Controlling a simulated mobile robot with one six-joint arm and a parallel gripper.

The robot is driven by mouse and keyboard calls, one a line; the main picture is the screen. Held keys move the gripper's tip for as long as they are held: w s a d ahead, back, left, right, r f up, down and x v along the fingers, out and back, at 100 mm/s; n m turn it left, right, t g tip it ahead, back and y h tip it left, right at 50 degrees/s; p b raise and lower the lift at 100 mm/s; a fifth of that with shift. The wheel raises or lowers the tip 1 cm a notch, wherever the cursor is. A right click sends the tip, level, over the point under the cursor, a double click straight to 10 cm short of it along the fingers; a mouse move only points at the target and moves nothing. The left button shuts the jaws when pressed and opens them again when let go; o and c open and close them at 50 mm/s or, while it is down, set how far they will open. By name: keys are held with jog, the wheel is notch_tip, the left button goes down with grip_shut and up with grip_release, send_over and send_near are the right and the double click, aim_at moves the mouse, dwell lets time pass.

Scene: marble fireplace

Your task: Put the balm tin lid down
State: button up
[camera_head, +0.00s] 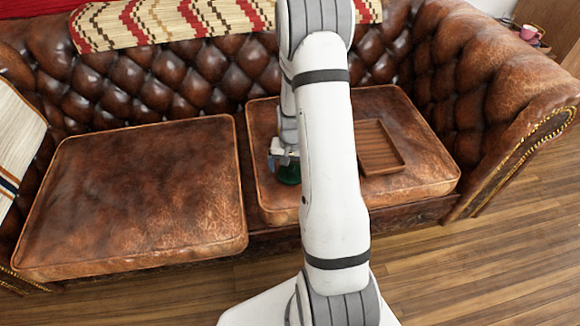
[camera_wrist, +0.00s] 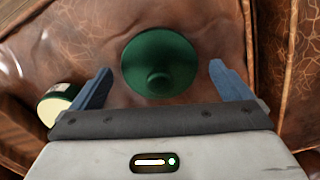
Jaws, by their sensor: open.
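The balm tin lid (camera_wrist: 160,64) is a round dark green disc with a small raised knob. In the wrist view it rests on the brown leather seat cushion, between and just ahead of my open fingers, with a gap on both sides. In the head view a bit of the green lid (camera_head: 289,174) shows below my gripper (camera_head: 284,156), and my arm hides part of that area. My gripper is open and empty in the wrist view (camera_wrist: 160,88). A round tin (camera_wrist: 55,103), green with a pale top, stands left of my left finger, partly cut off by the gripper.
A wooden slatted tray (camera_head: 380,148) lies on the right cushion, right of my arm. The left cushion (camera_head: 145,195) is clear. The tufted sofa back (camera_head: 190,75) rises behind, with a patterned blanket (camera_head: 170,20) over it. A pink cup (camera_head: 529,32) stands far right.

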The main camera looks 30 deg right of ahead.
aim_at(291, 166)
notch_tip(291, 166, up, 12)
jog(key=p, duration=0.4)
jog(key=s+a+r+n, duration=0.3)
jog(key=s+a+r, duration=0.4)
jog(key=s+r, duration=0.1)
jog(key=s+a+r+n+t, duration=0.1)
jog(key=s+a+r+n, duration=0.2)
jog(key=s+a+r, duration=0.4)
jog(key=s+r, duration=0.2)
jog(key=s, duration=0.2)
jog(key=shift+a+r+n, duration=0.15)
jog(key=shift+a+n, duration=0.15)
jog(key=shift+n, duration=0.1)
jog(key=shift+r, duration=0.1)
